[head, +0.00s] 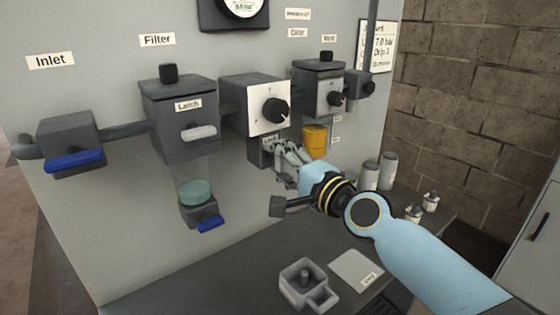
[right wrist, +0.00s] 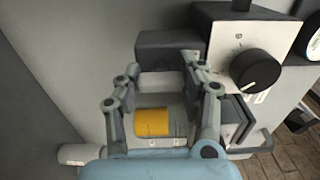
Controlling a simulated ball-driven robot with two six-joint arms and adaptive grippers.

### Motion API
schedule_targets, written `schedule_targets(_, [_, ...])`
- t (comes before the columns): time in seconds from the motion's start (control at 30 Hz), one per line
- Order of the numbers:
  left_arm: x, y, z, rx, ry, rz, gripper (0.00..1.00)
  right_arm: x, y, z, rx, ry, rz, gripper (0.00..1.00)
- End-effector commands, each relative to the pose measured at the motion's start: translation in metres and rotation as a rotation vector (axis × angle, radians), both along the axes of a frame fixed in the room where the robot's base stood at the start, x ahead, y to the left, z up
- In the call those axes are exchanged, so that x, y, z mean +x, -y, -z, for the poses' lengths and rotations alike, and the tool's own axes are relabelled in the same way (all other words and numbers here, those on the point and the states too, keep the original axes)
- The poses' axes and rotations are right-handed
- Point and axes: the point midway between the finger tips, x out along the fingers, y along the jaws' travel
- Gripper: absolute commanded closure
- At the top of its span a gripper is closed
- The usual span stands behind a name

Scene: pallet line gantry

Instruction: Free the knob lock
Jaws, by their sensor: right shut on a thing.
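The regulator knob (head: 275,111) is round and black, on a square white plate. It also shows at the upper right of the right wrist view (right wrist: 257,70). Just below the plate is the dark grey knob lock housing (head: 258,157), with a small label that seems to read "Lock". My right gripper (head: 287,153) is at the housing's front, below the knob. In the right wrist view its fingers (right wrist: 163,76) are on either side of a pale lock tab (right wrist: 160,83), shut on it. The fingers partly hide the lock. My left gripper is not in view.
A yellow oiler bowl (head: 315,141) hangs close right of the gripper. The filter (head: 180,118) with its pale latch (head: 199,132) and a blue inlet lever (head: 75,160) are to the left. A grey tray (head: 296,293) and card (head: 356,269) lie on the bench below.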

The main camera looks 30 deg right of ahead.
Motion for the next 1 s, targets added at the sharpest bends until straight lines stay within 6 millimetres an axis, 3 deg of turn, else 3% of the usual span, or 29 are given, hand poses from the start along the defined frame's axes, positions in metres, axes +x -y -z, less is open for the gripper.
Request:
schedule_targets(0.03, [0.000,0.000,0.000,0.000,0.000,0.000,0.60,0.000,0.000,0.001,0.003,-0.003,0.000,0.56])
schedule_targets(0.2, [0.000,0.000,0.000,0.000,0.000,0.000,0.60,0.000,0.000,0.001,0.002,-0.002,0.000,0.35])
schedule_targets(0.53, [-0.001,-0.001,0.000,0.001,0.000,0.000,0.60,-0.006,0.001,0.001,0.000,-0.002,0.000,0.35])
schedule_targets(0.83, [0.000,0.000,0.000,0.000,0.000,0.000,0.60,-0.056,0.008,0.002,-0.002,-0.005,-0.002,0.35])
schedule_targets(1.0, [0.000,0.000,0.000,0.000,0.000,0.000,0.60,-0.072,0.010,0.002,0.000,-0.003,0.000,0.35])
